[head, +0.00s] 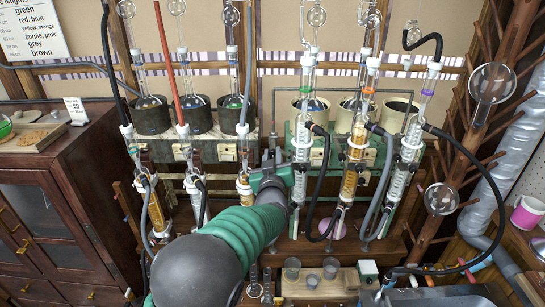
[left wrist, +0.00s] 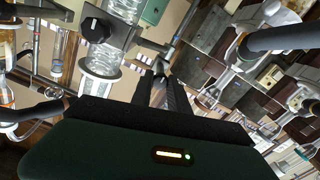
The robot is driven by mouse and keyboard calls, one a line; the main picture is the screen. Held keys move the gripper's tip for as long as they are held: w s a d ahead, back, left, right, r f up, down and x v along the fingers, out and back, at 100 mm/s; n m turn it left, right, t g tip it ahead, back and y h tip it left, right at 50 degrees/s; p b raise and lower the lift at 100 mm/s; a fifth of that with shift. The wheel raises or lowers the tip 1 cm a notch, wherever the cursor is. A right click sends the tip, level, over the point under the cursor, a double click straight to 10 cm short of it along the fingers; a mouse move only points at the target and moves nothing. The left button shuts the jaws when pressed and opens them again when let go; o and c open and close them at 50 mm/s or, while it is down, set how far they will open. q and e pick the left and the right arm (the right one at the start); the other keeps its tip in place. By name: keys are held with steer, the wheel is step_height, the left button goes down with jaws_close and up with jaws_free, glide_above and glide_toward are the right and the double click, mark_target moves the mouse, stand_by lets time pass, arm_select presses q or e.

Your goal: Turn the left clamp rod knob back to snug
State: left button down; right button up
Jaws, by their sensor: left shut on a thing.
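In the head view my left gripper (head: 272,172) is at the middle of the rig, between the left and right groups of glass columns. My green arm hides much of what lies below and behind it. In the left wrist view the two dark fingers (left wrist: 163,88) come together on a small metal clamp part (left wrist: 160,68), which I take to be the clamp rod knob. The fingertips cover most of it, so its turn angle cannot be read. My right gripper cannot be made out in either view.
Glass columns (head: 357,145) with hoses stand close to the right of the gripper. Heating pots (head: 152,117) stand behind. Small beakers (head: 292,268) stand on a wooden block below. A black dial (left wrist: 97,30) and glass tubing are close by in the left wrist view.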

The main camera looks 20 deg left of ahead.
arm_select(q)
steer(key=shift+f+n+b, duration=0.3)
steer(key=shift+f+b, duration=0.05)
steer(key=shift+b, duration=0.25)
steer(key=n+b, duration=0.6)
steer(key=b, duration=0.2)
steer(key=shift+f+n, duration=0.1)
steer(key=shift+n, duration=0.3)
steer(key=n+b, duration=0.2)
steer(key=shift+n, duration=0.4)
steer(key=shift+r+n+b, duration=0.25)
steer(key=shift+n+b, duration=0.45)
steer(key=shift+b, duration=0.05)
steer(key=shift+r, duration=0.1)
steer(key=c, duration=1.3)
jaws_free()
steer(key=shift+s, duration=0.15)
steer(key=shift+o, duration=0.2)
